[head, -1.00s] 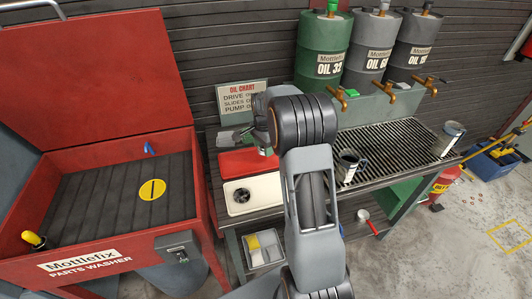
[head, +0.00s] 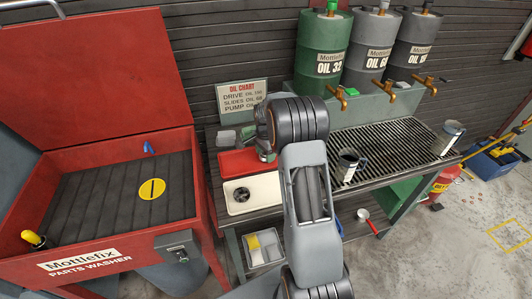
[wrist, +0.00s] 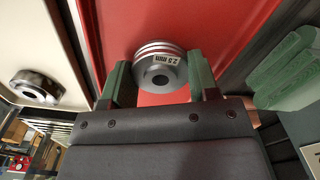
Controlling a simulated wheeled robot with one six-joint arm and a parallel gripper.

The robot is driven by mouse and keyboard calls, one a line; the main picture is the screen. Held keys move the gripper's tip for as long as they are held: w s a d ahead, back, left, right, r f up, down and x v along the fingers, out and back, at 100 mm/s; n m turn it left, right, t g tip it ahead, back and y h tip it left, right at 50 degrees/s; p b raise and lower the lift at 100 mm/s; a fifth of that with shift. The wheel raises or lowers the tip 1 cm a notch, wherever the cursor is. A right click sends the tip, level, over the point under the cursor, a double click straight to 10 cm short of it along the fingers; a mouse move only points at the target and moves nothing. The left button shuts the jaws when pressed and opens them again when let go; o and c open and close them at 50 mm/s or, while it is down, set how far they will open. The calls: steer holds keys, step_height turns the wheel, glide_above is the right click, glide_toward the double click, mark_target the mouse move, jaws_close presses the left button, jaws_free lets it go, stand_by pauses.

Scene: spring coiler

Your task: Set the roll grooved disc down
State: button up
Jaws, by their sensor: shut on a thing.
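The grooved disc (wrist: 158,72) is silver, with rings around its side, a dark centre hole and a "2.5 mm" label. It sits between the green fingers of my gripper (wrist: 160,80), which is shut on it. Behind it in the wrist view is the red tray (wrist: 219,25). I cannot tell whether the disc touches the tray. In the head view my gripper (head: 265,153) is at the right end of the red tray (head: 236,163), partly hidden by my arm.
A cream tray (head: 262,184) in front of the red one holds another disc (head: 242,195). The oil chart sign (head: 242,97) stands behind. The red parts washer (head: 120,245) is left.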

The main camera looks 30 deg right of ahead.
steer(key=o, duration=1.2)
step_height(320, 180, up, 12)
steer(key=s+a+r+n, duration=0.3)
steer(key=s+a+r, duration=0.1)
steer(key=a, duration=0.1)
steer(key=s+a+n+t, duration=0.1)
steer(key=s+a+n, duration=0.2)
steer(key=s, duration=0.3)
steer(key=s+a+f+n+t, duration=0.1)
steer(key=s+a+n, duration=0.2)
steer(key=s+n, duration=0.2)
steer(key=s+a+n+t, duration=0.1)
steer(key=s+a+n, duration=0.2)
steer(key=s, duration=0.6)
steer(key=shift+a+f+n+p, duration=0.15)
steer(key=shift+a+n+p, duration=0.25)
steer(key=shift+n, duration=0.5)
